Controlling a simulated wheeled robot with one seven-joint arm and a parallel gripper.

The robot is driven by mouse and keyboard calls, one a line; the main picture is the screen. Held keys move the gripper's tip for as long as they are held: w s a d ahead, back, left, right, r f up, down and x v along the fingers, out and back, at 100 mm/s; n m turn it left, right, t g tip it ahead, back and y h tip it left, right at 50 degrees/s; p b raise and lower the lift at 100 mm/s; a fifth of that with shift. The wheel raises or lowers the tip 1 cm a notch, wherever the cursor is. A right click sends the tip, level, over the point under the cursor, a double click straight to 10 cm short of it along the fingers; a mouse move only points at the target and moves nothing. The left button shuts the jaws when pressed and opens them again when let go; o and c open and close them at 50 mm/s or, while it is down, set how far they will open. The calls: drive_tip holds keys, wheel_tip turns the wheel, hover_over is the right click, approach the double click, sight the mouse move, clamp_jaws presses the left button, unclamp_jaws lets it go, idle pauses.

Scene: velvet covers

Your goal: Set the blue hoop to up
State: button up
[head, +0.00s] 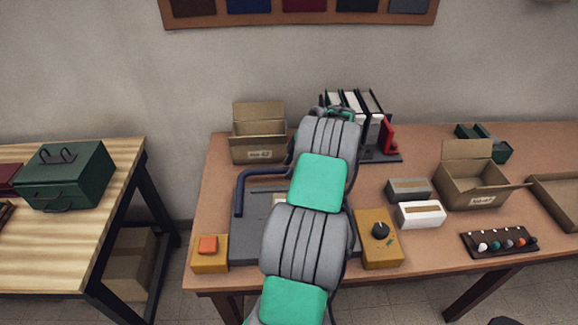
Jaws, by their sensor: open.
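The blue hoop (262,171) is a dark blue bent bar on a dark grey flat base (245,243) at the left of the brown table. Its left leg and part of its crossbar show. The rest is hidden behind my grey and green arm, and I cannot tell its exact tilt. My arm reaches from the bottom of the view over the base towards the back of the table.
An orange button box (210,262) and a yellow box with a black knob (378,245) flank the base. Behind stand an open carton (259,152) and a rack of binders (373,128). Small boxes and another carton (470,190) are right. A green toolbox (66,178) sits on the left table.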

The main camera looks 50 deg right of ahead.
drive_tip(key=shift+c, duration=0.2)
clamp_jaws()
idle(0.3)
idle(1.0)
